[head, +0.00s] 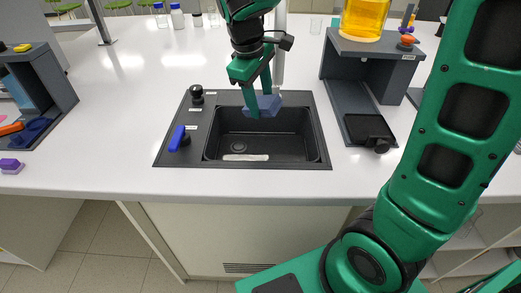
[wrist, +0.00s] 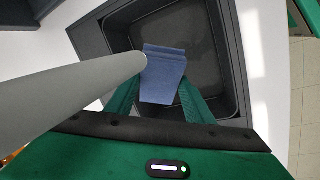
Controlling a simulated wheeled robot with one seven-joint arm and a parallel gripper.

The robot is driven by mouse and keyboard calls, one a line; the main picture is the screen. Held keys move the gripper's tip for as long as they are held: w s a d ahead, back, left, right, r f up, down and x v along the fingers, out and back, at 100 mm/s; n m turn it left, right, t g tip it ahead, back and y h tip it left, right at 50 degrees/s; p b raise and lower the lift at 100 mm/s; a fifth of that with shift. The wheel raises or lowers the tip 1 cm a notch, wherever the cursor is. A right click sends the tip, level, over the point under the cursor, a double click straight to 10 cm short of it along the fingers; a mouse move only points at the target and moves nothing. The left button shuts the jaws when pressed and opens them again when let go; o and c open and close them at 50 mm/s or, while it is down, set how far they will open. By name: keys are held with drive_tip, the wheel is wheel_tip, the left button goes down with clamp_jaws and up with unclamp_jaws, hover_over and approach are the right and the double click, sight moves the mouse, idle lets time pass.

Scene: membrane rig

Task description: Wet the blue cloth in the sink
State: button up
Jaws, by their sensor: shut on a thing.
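The blue cloth (head: 264,106) hangs between the fingers of my gripper (head: 260,108), which is shut on it. In the head view my gripper is over the back part of the black sink (head: 245,166). The wrist view shows the cloth (wrist: 165,80) stretched between the two green fingers (wrist: 158,92), with the sink basin (wrist: 205,35) below and beyond it. I cannot tell how far the cloth is above the basin floor. No water shows on the cloth.
A blue-handled tap control (head: 177,138) and a black knob (head: 197,93) sit left of the basin. A grey stand (head: 345,88) with an amber container (head: 363,18) is to the right. A grey pole (wrist: 75,95) crosses the wrist view. White counter (head: 120,120) left of the sink is clear.

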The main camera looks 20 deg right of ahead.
sight(263, 99)
drive_tip(key=shift+r, duration=0.1)
drive_tip(key=shift+r, duration=1.65)
drive_tip(key=shift+c, duration=0.3)
drive_tip(key=shift+r, duration=0.3)
drive_tip(key=c, duration=0.3)
